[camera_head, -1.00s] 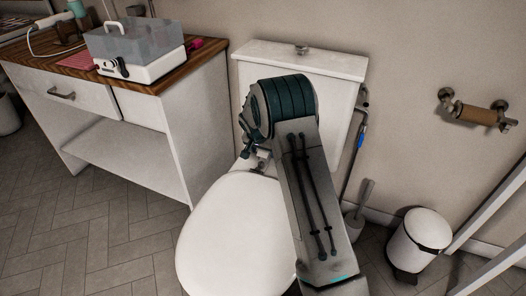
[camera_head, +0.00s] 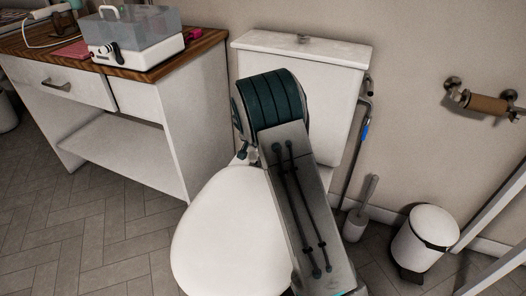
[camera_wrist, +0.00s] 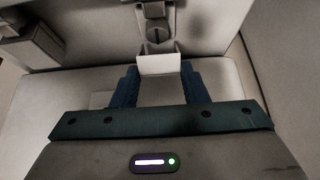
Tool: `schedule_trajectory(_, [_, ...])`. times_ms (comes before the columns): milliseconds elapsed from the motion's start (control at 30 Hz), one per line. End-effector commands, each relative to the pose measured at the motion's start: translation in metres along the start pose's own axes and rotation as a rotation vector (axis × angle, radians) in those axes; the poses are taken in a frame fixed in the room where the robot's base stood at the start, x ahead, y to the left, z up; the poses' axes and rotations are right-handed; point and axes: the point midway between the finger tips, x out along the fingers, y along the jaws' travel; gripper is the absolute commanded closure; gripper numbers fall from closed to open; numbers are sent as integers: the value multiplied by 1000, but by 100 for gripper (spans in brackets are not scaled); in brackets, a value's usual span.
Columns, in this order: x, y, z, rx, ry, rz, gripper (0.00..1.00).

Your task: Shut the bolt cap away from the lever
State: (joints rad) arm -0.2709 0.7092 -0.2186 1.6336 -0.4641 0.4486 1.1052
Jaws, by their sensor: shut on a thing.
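In the wrist view, a pale rectangular flap, which looks like the bolt cap (camera_wrist: 160,65), is between the two blue fingers of my gripper (camera_wrist: 160,78). My gripper is shut on it. Just beyond it is a grey fitting (camera_wrist: 156,38) with a round recess, and the flap stands open from it. In the head view my arm hides the cap and my gripper at the back of the toilet seat (camera_head: 228,232). A small metal flush control (camera_head: 303,39), perhaps the lever, sits on top of the cistern (camera_head: 265,45).
A white cabinet (camera_head: 185,120) with a wooden top stands left, bearing a box with a clear lid (camera_head: 135,40). A brush holder (camera_head: 356,222) and a white bin (camera_head: 425,235) stand right. A paper holder (camera_head: 485,103) is on the wall. Open floor lies front left.

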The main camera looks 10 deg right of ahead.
Motion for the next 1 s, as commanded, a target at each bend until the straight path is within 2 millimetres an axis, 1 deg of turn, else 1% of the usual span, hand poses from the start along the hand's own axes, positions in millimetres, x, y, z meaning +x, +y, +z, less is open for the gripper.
schedule_trajectory(33, [6,-1,7,-5,23,-1,83])
schedule_trajectory(200, [4,-2,12,-6,98,-1,83])
schedule_trajectory(700, [-2,-1,24,-7,307,4,83])
schedule_trajectory(1000, [-2,0,28,-4,389,4,83])
